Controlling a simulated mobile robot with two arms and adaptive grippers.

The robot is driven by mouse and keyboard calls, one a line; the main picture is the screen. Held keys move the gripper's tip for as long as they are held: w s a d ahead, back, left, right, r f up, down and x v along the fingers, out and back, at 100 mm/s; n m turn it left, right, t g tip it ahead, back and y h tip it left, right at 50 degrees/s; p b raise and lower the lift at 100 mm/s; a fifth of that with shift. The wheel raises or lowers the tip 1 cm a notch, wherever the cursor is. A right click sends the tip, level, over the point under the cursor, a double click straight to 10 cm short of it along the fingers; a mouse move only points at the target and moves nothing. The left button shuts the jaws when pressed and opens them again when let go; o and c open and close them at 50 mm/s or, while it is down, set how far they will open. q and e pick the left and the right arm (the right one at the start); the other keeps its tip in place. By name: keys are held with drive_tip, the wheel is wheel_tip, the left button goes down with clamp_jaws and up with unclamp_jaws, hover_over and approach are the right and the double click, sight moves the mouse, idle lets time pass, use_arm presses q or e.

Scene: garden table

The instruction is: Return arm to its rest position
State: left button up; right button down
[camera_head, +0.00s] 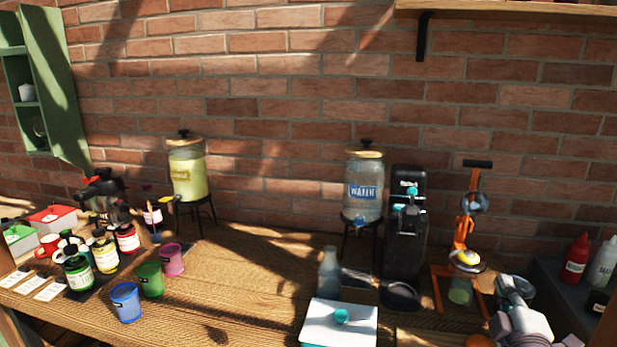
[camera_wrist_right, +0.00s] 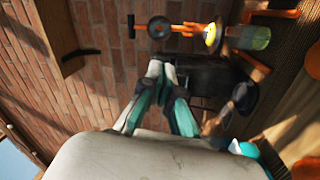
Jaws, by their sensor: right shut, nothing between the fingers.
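My right gripper (camera_head: 508,284) shows at the lower right of the head view, with its grey arm coming in from the bottom edge. It is in front of the right end of the table, just right of the orange press stand. In the right wrist view my right gripper (camera_wrist_right: 162,74) has its teal and grey fingers shut, with nothing between them. Behind the fingers are the brick wall and the black machine. My left gripper is not in view.
The orange press (camera_head: 465,240), black machine (camera_head: 405,235), water dispenser (camera_head: 363,190) and white box (camera_head: 338,318) stand left of my right gripper. Red and white bottles (camera_head: 577,260) stand to its right. A wooden shelf (camera_head: 510,10) hangs above. The table's middle (camera_head: 240,285) is clear.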

drive_tip(key=s+a+f+m+g+y, duration=0.1)
drive_tip(key=s+a+f+m+g, duration=0.3)
drive_tip(key=f, duration=0.5)
drive_tip(key=s+a+f+m+g+y, duration=0.1)
drive_tip(key=s+a+f+g, duration=0.15)
drive_tip(key=s+f, duration=0.6)
drive_tip(key=s+a+f+m+g+y, duration=0.25)
drive_tip(key=s+a+f+g, duration=0.2)
drive_tip(key=s, duration=0.45)
drive_tip(key=s+a+f+m+g+y, duration=0.1)
drive_tip(key=s+a+f+m+g, duration=0.25)
drive_tip(key=s+a+f, duration=0.35)
wheel_tip(320, 180, down, 25)
drive_tip(key=s+d+n+g, duration=0.1)
drive_tip(key=s+d+g, duration=0.1)
drive_tip(key=d, duration=0.1)
drive_tip(key=s+d+f+g, duration=0.1)
drive_tip(key=s+d+f, duration=0.1)
drive_tip(key=s+f, duration=1.4)
drive_tip(key=shift+s+d+f+n, duration=0.3)
drive_tip(key=shift+s+d+f, duration=0.05)
